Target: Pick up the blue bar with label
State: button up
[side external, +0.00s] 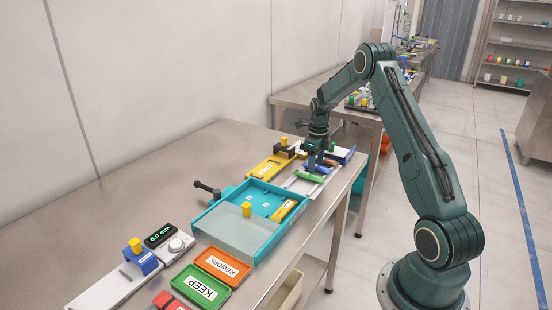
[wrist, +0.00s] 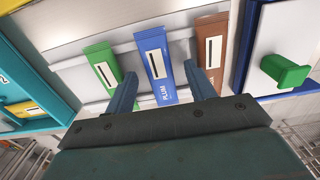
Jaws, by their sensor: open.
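The blue bar (wrist: 154,56) carries a white label with a dark slot and the word PLUM. It lies in the middle of a row in the wrist view, between a green bar (wrist: 102,68) and a brown bar (wrist: 211,50). My gripper (wrist: 161,88) is open, with one finger on each side of the blue bar near its lower end.
A teal box (side external: 213,222) with a grey lid, a yellow fixture (side external: 267,167), and orange REWORK (side external: 223,266) and green KEEP (side external: 202,288) trays share the bench. The bench's back left is clear.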

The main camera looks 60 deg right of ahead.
jog(key=c, duration=1.1)
jog(key=shift+o, duration=0.2)
jog(key=shift+r, duration=0.1)
notch_tip(320, 180, up, 20)
dwell(0.7)
